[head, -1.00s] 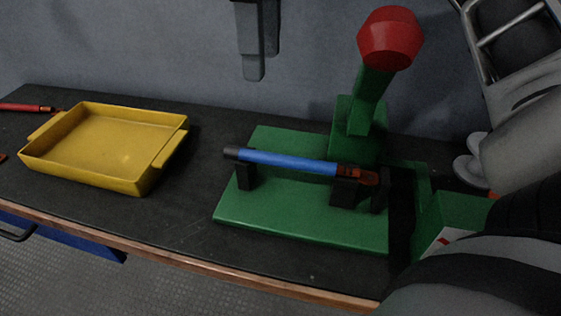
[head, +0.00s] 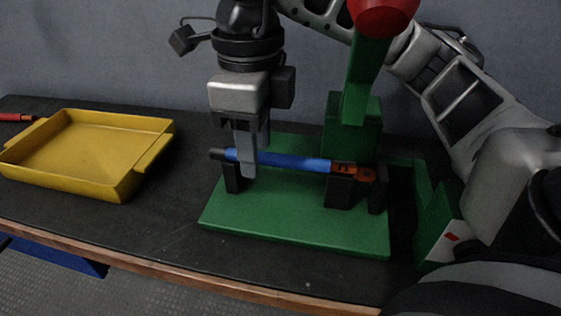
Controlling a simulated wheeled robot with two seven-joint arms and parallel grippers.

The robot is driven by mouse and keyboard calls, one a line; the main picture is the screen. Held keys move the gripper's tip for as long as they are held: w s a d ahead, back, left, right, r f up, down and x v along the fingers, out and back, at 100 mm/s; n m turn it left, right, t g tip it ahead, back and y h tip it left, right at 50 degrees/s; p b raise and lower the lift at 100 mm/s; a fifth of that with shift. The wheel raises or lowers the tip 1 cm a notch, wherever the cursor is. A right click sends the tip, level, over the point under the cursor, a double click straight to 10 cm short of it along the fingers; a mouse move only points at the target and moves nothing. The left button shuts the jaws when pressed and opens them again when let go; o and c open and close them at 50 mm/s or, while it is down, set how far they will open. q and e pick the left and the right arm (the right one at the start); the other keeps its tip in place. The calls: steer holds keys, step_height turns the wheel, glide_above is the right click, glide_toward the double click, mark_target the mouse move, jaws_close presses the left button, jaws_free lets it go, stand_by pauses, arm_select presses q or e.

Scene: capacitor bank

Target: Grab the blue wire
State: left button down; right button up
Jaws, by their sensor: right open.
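The blue wire (head: 295,161) lies level across black holders on the green press base (head: 290,226). Its black end is at the left and its orange-brown lug (head: 353,171) is at the right. My right gripper (head: 249,172) points down from above at the wire's left part. One finger shows in front of the wire and covers a short piece of it. The jaws are open. The other finger is mostly hidden, and I cannot tell whether the finger touches the wire. My left gripper is not in view.
A green lever with a red knob (head: 384,14) rises behind the wire's right end, close to my right arm. A yellow tray (head: 70,187) stands at the left, with a red wire (head: 15,117) behind it. The dark bench (head: 150,228) is clear between tray and press.

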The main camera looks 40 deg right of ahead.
jaws_close()
stand_by(0.3)
